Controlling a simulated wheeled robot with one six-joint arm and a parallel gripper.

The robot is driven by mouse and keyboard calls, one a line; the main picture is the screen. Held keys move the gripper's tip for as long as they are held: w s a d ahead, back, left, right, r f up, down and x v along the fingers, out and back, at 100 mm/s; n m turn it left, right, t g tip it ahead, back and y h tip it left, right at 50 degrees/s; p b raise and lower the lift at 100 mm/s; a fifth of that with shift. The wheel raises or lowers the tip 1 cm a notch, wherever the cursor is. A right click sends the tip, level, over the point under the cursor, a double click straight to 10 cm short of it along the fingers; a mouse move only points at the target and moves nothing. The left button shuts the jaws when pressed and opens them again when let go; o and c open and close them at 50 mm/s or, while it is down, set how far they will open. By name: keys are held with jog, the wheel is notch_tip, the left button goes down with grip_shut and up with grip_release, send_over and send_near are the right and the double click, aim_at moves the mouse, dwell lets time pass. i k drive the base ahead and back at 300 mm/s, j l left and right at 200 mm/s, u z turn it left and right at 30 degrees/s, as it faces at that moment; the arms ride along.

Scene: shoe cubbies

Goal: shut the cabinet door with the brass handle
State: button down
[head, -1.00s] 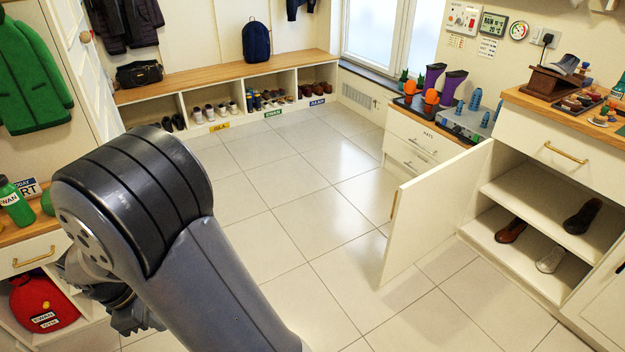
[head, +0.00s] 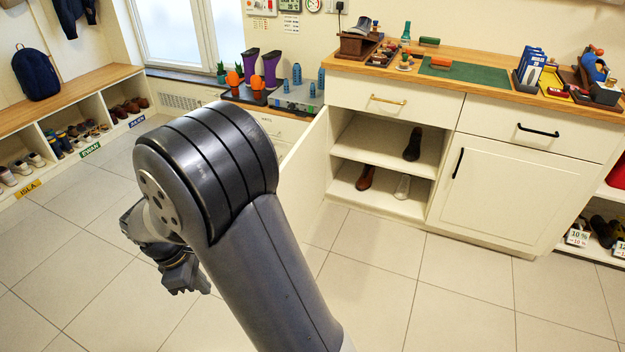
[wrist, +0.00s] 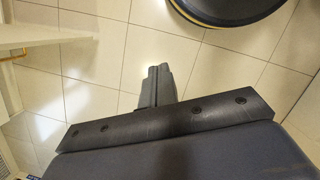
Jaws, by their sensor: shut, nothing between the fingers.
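The cabinet door (head: 308,178) is cream and stands wide open, hinged at the left side of the cabinet opening. Its brass handle is not visible in the head view, and my arm hides part of the door. The open cabinet (head: 385,180) shows a shelf with dark, brown and clear shoe forms inside. My gripper (head: 192,282) is left of the door, apart from it, over the floor. In the wrist view my gripper (wrist: 157,82) is shut and empty, above the tiles. A pale panel (wrist: 45,40) with a brass bar (wrist: 12,57) shows at its left edge; I cannot tell whether it is this door.
A drawer with a brass handle (head: 388,100) is above the opening. A shut door with a black handle (head: 458,163) is to its right. A low drawer unit with boots (head: 271,70) stands behind the open door. The tiled floor (head: 450,310) in front is clear.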

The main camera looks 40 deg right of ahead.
aim_at(299, 190)
jog(key=i+l+z, duration=0.15)
jog(key=i+z, duration=0.3)
jog(key=i, duration=0.15)
jog(key=i+j+z, duration=0.1)
jog(key=i+z, duration=0.35)
jog(key=i, duration=0.15)
